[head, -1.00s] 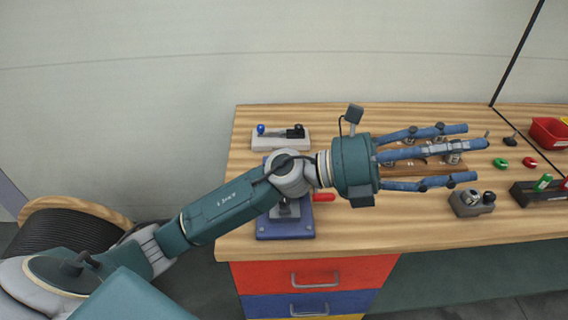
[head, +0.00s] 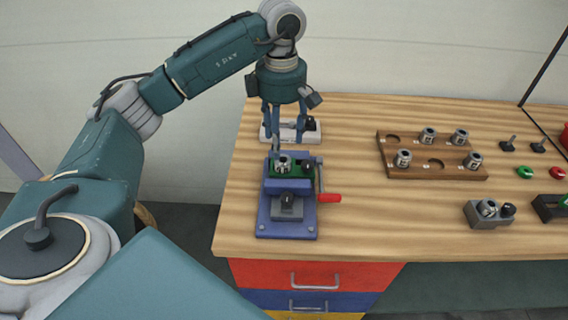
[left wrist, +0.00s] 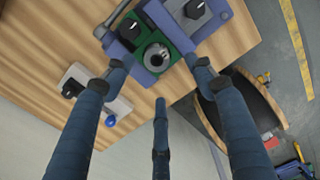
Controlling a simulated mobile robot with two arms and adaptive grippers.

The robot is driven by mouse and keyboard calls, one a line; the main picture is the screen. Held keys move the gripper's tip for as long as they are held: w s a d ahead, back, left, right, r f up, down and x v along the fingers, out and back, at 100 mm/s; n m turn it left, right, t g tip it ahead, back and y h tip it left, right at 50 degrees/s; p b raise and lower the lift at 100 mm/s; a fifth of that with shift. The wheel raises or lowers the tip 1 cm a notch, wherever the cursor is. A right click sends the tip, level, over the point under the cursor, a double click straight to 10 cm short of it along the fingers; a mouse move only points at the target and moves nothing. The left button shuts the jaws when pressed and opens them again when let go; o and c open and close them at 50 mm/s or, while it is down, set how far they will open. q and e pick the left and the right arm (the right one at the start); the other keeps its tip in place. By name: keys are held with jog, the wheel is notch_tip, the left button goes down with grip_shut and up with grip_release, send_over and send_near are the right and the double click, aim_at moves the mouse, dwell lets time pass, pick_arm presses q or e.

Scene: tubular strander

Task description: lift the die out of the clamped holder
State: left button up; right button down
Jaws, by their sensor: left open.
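The die (head: 283,163) is a small silvery ring seated in the green holder (head: 303,170). The holder is gripped in a blue vise (head: 287,214) with a red-handled crank at the left of the bench. In the left wrist view the die (left wrist: 157,57) shows as a metal ring with a dark bore, in the green holder (left wrist: 178,38). My left gripper (head: 287,145) points down above and just behind the vise, its fingers spread open and empty. In the wrist view two fingertips lie on either side of the holder; contact cannot be told. My right gripper is not in view.
A white plate with a dark lever (head: 309,125) stands behind the vise, close to my left fingers. A wooden rack (head: 440,173) with several similar dies is to the right. A grey block (head: 472,215) sits near the front edge. Bench between vise and rack is clear.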

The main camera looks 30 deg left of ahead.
aim_at(283, 159)
pick_arm(q)
notch_tip(283, 159, down, 2)
jog(key=shift+f, duration=0.1)
jog(key=shift+f+p, duration=0.55)
jog(key=f, duration=0.1)
jog(key=f+p, duration=0.1)
jog(key=f, duration=0.1)
jog(key=shift+w+f, duration=0.2)
jog(key=shift+f, duration=0.1)
jog(key=shift+a+f, duration=0.1)
jog(key=shift+f, duration=0.25)
jog(key=shift+c, duration=0.5)
jog(key=shift+w, duration=0.1)
grip_shut()
